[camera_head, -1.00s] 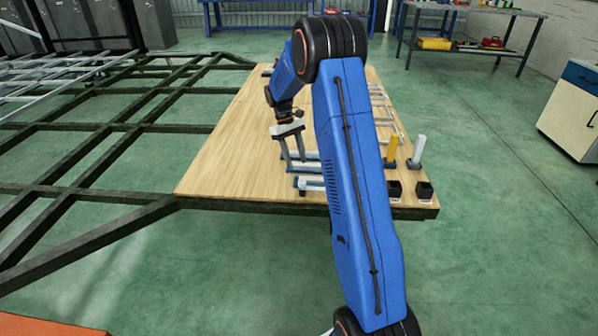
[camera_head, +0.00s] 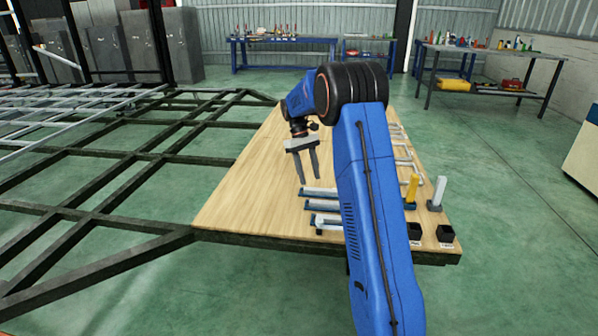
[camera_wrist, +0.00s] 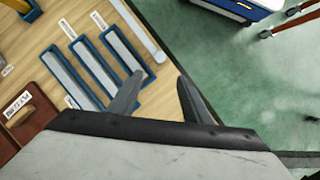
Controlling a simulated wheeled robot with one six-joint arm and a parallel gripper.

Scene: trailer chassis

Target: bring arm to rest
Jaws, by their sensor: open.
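My gripper (camera_head: 309,165) is open and empty above the wooden board in the head view, its fingers pointing down. My blue arm reaches over the board and hides part of its right side. In the wrist view my gripper (camera_wrist: 158,95) shows two spread fingers with nothing between them. The fingers are near the end of a blue tray with a grey bar (camera_wrist: 126,57). The wooden board (camera_head: 235,205) lies on the dark frame.
Blue trays with grey bars (camera_head: 318,205), a yellow-topped post (camera_head: 411,190), a white post (camera_head: 437,193) and black boxes (camera_head: 445,233) stand on the board. The dark chassis frame (camera_head: 110,215) spreads left. Workbenches (camera_head: 490,55) stand behind.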

